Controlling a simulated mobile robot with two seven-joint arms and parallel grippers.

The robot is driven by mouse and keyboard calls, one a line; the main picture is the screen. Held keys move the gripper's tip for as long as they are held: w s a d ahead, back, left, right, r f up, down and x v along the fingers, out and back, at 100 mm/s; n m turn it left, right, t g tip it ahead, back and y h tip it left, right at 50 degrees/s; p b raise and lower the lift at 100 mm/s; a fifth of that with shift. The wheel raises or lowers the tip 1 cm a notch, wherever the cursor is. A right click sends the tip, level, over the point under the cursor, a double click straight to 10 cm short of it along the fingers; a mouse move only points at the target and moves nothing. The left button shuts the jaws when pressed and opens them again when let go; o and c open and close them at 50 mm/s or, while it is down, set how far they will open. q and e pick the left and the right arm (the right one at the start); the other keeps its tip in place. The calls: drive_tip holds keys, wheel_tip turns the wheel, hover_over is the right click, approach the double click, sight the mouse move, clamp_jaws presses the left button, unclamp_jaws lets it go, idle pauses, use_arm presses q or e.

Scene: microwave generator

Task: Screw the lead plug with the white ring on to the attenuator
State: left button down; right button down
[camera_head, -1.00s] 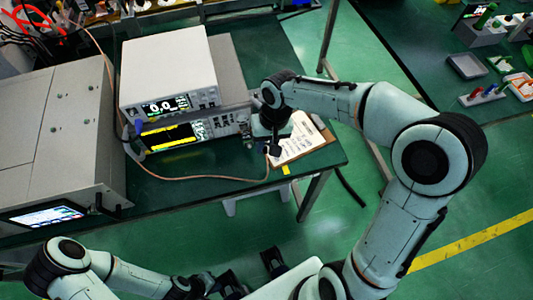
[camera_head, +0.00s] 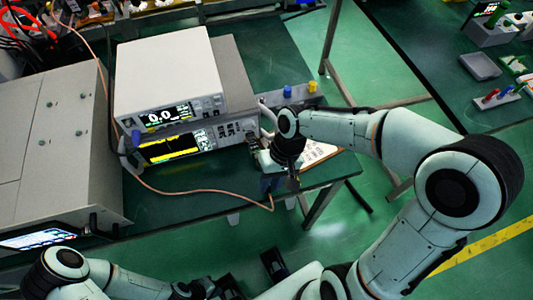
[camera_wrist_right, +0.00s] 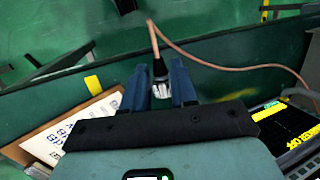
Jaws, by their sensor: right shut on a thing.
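My right gripper (camera_head: 280,183) is over the front right part of the green table. In the right wrist view its two blue-grey fingers (camera_wrist_right: 160,88) are shut on the lead plug (camera_wrist_right: 160,70), a dark plug with a whitish ring at its near end. A thin copper-coloured lead runs from the plug. In the head view the plug is mostly hidden by the gripper. I cannot make out the attenuator for certain. My left gripper (camera_head: 213,287) is low at the bottom edge, away from the table; its fingers are too unclear to judge.
Two stacked instruments (camera_head: 170,75) with lit displays stand on the table, beside a large grey cabinet (camera_head: 50,130). The copper lead (camera_head: 205,191) loops across the front of the table. A clipboard (camera_wrist_right: 85,120) lies close to the right gripper. A grey box with a blue knob (camera_head: 287,91) stands behind my right wrist.

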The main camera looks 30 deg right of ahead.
drive_tip(key=shift+s+a+f, duration=0.1)
drive_tip(key=shift+s+f, duration=0.15)
drive_tip(key=shift+f, duration=0.3)
drive_tip(key=shift+s+r, duration=0.1)
drive_tip(key=shift+r, duration=0.05)
drive_tip(key=shift+w+d+p, duration=0.25)
drive_tip(key=shift+w+p, duration=0.1)
drive_tip(key=shift+w, duration=0.6)
drive_tip(key=shift+w+d+p, duration=0.2)
drive_tip(key=shift+w+p, duration=0.1)
drive_tip(key=shift+w, duration=0.65)
drive_tip(key=shift+w+d+p, duration=0.25)
drive_tip(key=shift+w+p, duration=0.1)
drive_tip(key=shift+w, duration=0.6)
drive_tip(key=shift+w+d+p, duration=0.15)
drive_tip(key=shift+w+p, duration=0.25)
drive_tip(key=shift+w, duration=0.25)
drive_tip(key=shift+w+d+p, duration=0.15)
drive_tip(key=shift+w+p, duration=0.2)
drive_tip(key=shift+w, duration=0.25)
drive_tip(key=c, duration=0.8)
unclamp_jaws()
